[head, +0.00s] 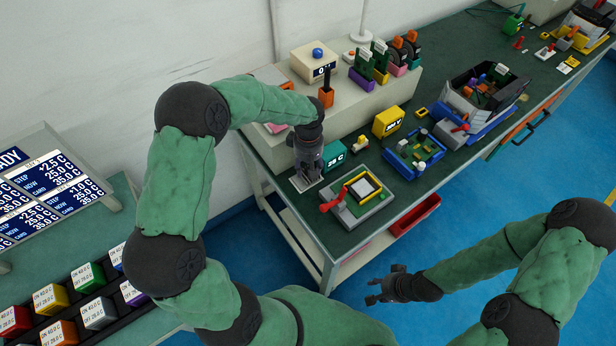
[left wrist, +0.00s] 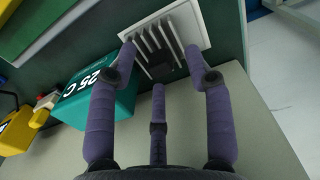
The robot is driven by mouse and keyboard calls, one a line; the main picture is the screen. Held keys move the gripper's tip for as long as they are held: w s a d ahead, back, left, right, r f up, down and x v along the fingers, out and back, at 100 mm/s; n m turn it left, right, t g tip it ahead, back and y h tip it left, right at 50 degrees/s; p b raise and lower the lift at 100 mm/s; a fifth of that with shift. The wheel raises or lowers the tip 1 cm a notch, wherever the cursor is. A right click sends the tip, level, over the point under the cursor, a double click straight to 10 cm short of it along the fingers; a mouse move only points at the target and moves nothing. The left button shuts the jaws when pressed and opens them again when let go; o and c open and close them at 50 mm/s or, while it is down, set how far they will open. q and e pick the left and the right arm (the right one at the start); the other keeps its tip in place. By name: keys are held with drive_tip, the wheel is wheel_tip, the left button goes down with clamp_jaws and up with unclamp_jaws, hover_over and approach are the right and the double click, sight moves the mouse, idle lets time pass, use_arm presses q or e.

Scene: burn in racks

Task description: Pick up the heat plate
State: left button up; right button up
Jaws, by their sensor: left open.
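A pale square plate with upright grey fins, which looks like the heat plate (left wrist: 199,32), lies on the green bench top at the top of the left wrist view. In the head view its pale edge (head: 296,184) shows under my left gripper (head: 307,172). My left gripper, also in the left wrist view (left wrist: 160,60), is open and points down at the plate. Its purple fingers spread around the fins, with no clear grip; whether they touch cannot be told. My right gripper (head: 376,290) hangs in front of the bench, away from the plate. Its finger opening is too small to judge.
A teal box reading 25 C (head: 334,155) stands close beside the plate. A grey fixture with a red handle (head: 352,204) is to the right, with a yellow box (head: 388,121) and blue tray (head: 414,156) beyond. A raised shelf (head: 385,100) stands behind.

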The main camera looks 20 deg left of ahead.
sight(308, 168)
use_arm(q)
clamp_jaws()
drive_tip(key=shift+r, duration=0.1)
idle(0.3)
drive_tip(key=shift+r, duration=0.6)
wheel_tip(308, 168, up, 2)
drive_tip(key=shift+r+p, duration=0.1)
drive_tip(key=shift+p, duration=0.45)
drive_tip(key=s+r+p, duration=0.3)
drive_tip(key=s+r, duration=0.6)
drive_tip(key=s, duration=0.5)
drive_tip(key=shift+r, duration=0.2)
